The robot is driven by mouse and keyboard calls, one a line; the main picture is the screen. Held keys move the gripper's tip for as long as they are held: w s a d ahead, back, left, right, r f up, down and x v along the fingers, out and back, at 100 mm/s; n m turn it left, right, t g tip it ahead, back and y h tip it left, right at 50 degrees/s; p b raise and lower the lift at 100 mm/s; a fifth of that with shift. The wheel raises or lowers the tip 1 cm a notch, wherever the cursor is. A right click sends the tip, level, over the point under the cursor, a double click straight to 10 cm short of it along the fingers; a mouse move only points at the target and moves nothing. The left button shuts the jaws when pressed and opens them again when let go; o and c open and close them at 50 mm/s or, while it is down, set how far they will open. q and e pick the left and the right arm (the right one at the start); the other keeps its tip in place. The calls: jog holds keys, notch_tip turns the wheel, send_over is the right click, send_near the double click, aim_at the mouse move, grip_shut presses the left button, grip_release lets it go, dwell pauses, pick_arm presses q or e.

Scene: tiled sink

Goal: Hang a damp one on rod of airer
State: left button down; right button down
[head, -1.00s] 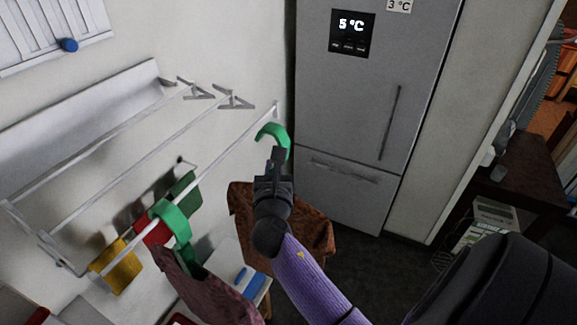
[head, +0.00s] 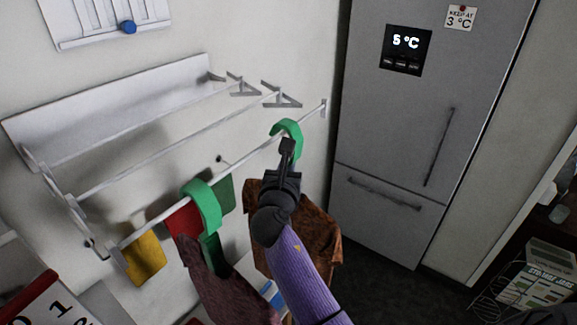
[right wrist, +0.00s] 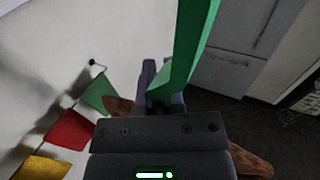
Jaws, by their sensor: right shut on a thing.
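My right gripper (head: 287,148) is shut on a green hook (head: 290,128), which also shows close up in the right wrist view (right wrist: 190,50). A rust-brown cloth (head: 318,240) hangs below it, partly hidden by my arm. The hook's curve overlaps the airer's front rod (head: 245,155) near its far right end; I cannot tell whether it rests on it. A second green hook (head: 203,200) is around the same rod further left, with a maroon cloth (head: 225,290) below it. My left gripper is not in view.
Yellow (head: 143,258), red (head: 183,220) and dark green (head: 223,193) pieces hang by the wall under the rod. A grey fridge (head: 400,140) stands to the right. A rack with papers (head: 540,275) is at the lower right. The rod between the two hooks is clear.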

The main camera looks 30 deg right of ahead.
jog(key=c, duration=0.7)
grip_release()
jog(key=shift+o, duration=0.2)
jog(key=shift+s+f, duration=0.1)
